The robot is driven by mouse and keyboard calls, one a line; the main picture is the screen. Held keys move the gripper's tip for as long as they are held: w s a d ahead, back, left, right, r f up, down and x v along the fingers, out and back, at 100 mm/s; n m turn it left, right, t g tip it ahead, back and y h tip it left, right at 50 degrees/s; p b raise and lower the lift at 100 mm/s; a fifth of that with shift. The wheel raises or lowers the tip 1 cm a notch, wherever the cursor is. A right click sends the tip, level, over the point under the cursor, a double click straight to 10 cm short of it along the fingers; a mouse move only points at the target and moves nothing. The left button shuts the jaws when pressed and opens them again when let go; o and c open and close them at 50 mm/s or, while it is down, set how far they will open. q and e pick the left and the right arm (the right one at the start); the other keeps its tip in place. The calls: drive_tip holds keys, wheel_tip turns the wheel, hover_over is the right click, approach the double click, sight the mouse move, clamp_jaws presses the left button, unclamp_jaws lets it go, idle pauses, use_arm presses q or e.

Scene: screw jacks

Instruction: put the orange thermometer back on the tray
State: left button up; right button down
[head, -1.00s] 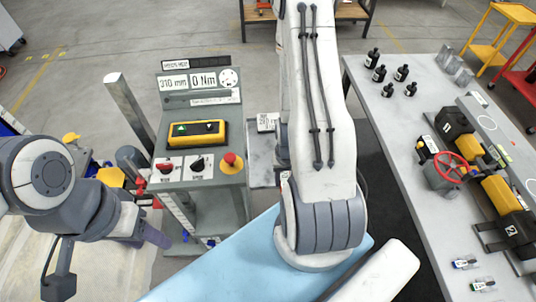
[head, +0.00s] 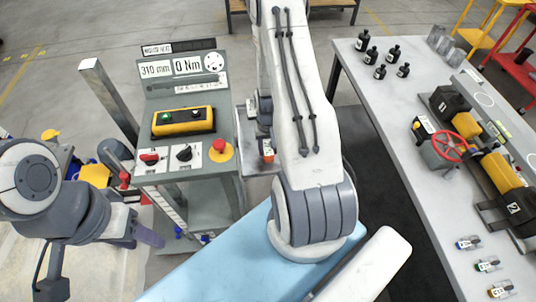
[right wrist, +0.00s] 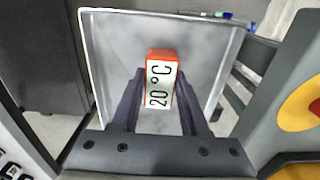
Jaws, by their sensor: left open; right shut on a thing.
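The orange thermometer (right wrist: 160,72) has a white face reading 20 °C. In the right wrist view it is between the fingers of my right gripper (right wrist: 160,76), which is shut on it. The grey tray (right wrist: 108,48), with a pale raised rim, lies behind it in that view; I cannot tell whether the thermometer touches it. My left gripper (head: 150,237) is open and empty at the lower left.
A control stand (head: 190,150) with a yellow box, knobs and red button is left of the tray. A grey bench (head: 400,120) at the right holds black bottles (head: 380,72) and a jack with a red handwheel (head: 450,146). A pale blue surface (head: 215,268) lies in front.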

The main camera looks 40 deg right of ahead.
wheel_tip(320, 180, down, 2)
drive_tip(key=shift+b, duration=0.3)
use_arm(q)
drive_tip(key=shift+f, duration=0.65)
use_arm(e)
drive_tip(key=shift+r, duration=0.15)
use_arm(q)
drive_tip(key=shift+f, duration=0.1)
use_arm(e)
drive_tip(key=c, duration=0.8)
unclamp_jaws()
drive_tip(key=shift+f, duration=0.25)
drive_tip(key=shift+c, duration=0.2)
drive_tip(key=o, duration=0.4)
drive_tip(key=shift+r, duration=0.15)
